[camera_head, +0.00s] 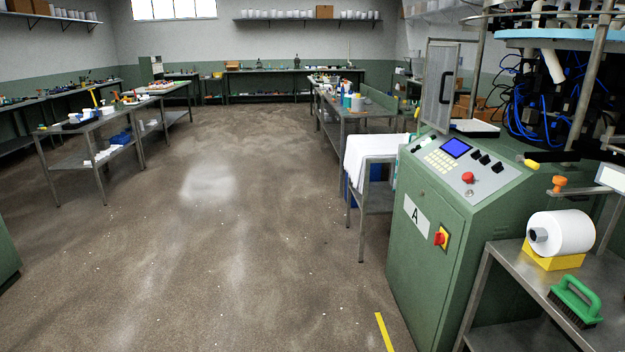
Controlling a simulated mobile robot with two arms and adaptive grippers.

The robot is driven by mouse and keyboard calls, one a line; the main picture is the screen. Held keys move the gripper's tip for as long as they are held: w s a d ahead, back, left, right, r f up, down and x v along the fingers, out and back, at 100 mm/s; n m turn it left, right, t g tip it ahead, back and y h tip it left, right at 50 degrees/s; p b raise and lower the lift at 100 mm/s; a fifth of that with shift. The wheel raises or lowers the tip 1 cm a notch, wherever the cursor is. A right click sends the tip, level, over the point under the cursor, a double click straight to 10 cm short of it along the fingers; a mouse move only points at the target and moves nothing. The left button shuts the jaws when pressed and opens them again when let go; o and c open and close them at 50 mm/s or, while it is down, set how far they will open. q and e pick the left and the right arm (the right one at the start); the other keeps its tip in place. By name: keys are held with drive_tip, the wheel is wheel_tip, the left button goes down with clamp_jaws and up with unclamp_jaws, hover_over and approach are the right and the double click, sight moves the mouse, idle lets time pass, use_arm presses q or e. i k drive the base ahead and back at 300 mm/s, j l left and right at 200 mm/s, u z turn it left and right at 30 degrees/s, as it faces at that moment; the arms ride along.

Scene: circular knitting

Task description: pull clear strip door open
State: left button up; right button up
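A tall, narrow see-through door (435,72) in a grey frame stands upright at the upper right, behind the control cabinet's top. A black bow-shaped handle (446,87) is on its right part. Whether the door is shut or ajar, I cannot tell from this angle. The knitting machine (548,85), with blue tubes and dark parts, is to the right of the door. Neither of my grippers is in view.
The green control cabinet (425,225) with a sloped panel stands in front of the door. A metal side table (510,290) at the lower right holds a white roll (566,232) and a green brush (575,300). A cloth-covered table (370,160) stands left of the cabinet. The floor (230,230) is clear.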

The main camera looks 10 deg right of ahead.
sight(443, 60)
drive_tip(key=i+l+u, duration=0.15)
drive_tip(key=i, duration=0.45)
drive_tip(key=i+l+u, duration=0.1)
drive_tip(key=i+l, duration=0.35)
drive_tip(key=i, duration=0.15)
drive_tip(key=i+l+u, duration=0.15)
drive_tip(key=i+l, duration=0.25)
drive_tip(key=i, duration=0.2)
